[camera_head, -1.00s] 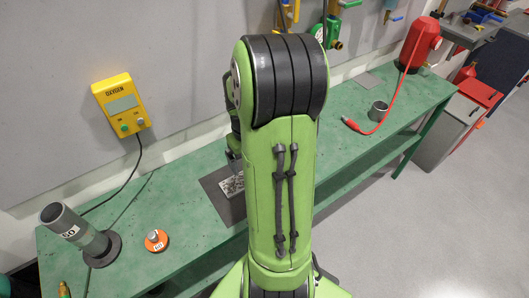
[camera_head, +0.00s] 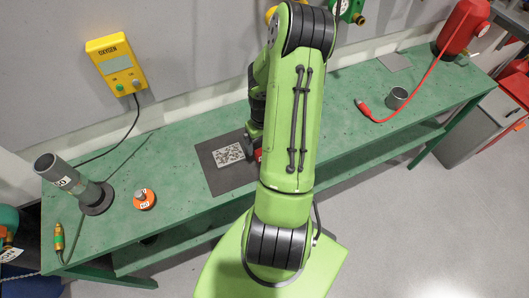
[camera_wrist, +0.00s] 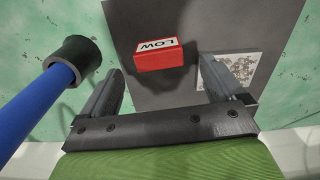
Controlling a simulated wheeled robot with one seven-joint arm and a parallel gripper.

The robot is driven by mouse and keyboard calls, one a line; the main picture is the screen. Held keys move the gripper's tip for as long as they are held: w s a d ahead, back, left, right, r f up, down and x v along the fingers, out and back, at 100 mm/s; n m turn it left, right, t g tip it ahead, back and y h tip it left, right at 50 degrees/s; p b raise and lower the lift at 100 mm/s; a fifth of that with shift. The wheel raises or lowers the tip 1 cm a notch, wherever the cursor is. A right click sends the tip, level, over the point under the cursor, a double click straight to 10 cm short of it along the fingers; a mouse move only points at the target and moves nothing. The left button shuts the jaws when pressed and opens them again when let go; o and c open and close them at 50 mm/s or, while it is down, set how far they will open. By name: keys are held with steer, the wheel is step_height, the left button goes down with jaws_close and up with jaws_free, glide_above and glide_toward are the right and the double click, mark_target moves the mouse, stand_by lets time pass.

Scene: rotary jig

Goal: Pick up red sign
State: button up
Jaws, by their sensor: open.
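The red sign (camera_wrist: 162,59) is a small red block with a white face reading "LOW". In the wrist view it lies on a dark grey mat (camera_wrist: 121,22), ahead of and between my fingers. My gripper (camera_wrist: 161,70) is open and empty, with one finger to each side of the sign's line and a visible gap to both. In the head view only a sliver of red shows beside my arm, which hides most of the sign and my gripper. The mat (camera_head: 215,180) shows there on the green bench.
A speckled plate (camera_head: 229,154) lies on the mat; it is right of the sign in the wrist view. A blue rod with a black end (camera_wrist: 50,92) is close on the left. A grey pipe (camera_head: 75,185), an orange disc (camera_head: 144,200) and a metal cup (camera_head: 396,98) stand on the bench.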

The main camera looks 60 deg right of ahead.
step_height(320, 180, down, 5)
steer(key=shift+d+r, duration=0.1)
steer(key=shift+s, duration=0.1)
steer(key=shift+c, duration=1.3)
steer(key=c, duration=0.8)
steer(key=shift+r, duration=0.1)
